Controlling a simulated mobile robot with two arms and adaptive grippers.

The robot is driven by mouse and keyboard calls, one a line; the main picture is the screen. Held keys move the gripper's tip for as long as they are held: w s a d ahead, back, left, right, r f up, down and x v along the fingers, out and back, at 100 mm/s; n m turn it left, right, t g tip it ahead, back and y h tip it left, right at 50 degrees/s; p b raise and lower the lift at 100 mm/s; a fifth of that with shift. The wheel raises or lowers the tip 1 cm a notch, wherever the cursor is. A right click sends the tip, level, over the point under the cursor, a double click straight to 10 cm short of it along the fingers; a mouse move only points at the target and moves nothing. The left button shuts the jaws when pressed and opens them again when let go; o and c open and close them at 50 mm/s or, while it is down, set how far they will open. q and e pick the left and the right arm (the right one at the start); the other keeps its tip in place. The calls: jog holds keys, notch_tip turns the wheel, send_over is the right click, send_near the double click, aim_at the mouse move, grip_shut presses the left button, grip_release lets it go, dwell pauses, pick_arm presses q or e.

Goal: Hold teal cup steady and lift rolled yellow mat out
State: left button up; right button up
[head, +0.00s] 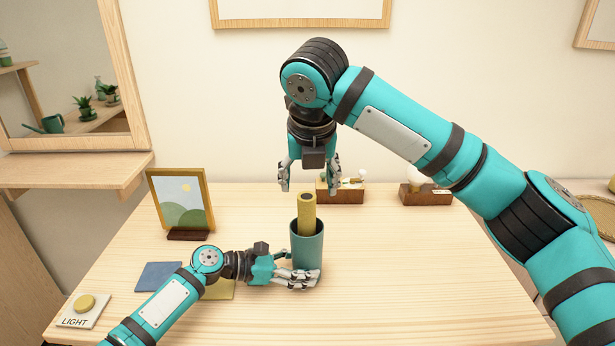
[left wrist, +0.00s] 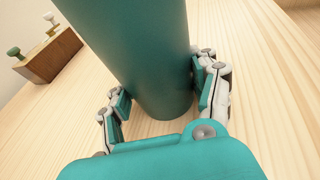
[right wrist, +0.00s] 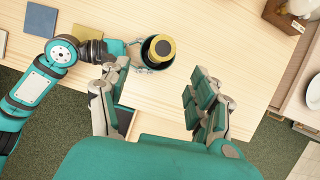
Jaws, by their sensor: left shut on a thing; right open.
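The teal cup (head: 307,250) stands upright on the wooden table (head: 400,290). The rolled yellow mat (head: 307,212) stands in the cup, its upper part above the rim. My left gripper (head: 305,279) is shut on the lower part of the cup; in the left wrist view its fingers lie on both sides of the cup (left wrist: 145,60). My right gripper (head: 309,190) is open and empty, pointing down just above the mat's top. In the right wrist view, the round end of the mat (right wrist: 160,48) shows beyond the open fingers (right wrist: 160,95). The cup's inside is mostly hidden.
A framed landscape picture (head: 182,202) stands at the left of the table. A blue square (head: 159,276) and a light button plate (head: 82,309) lie at the front left. Wooden blocks with small items (head: 345,193) (head: 424,192) stand at the back. The table's right side is clear.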

aim_at(306, 213)
jog(key=x, duration=1.1)
jog(key=shift+w+f, duration=0.1)
jog(key=shift+f, duration=0.3)
jog(key=c, duration=1.3)
jog(key=shift+r, duration=8.85)
pick_arm(q)
jog(key=o, duration=1.2)
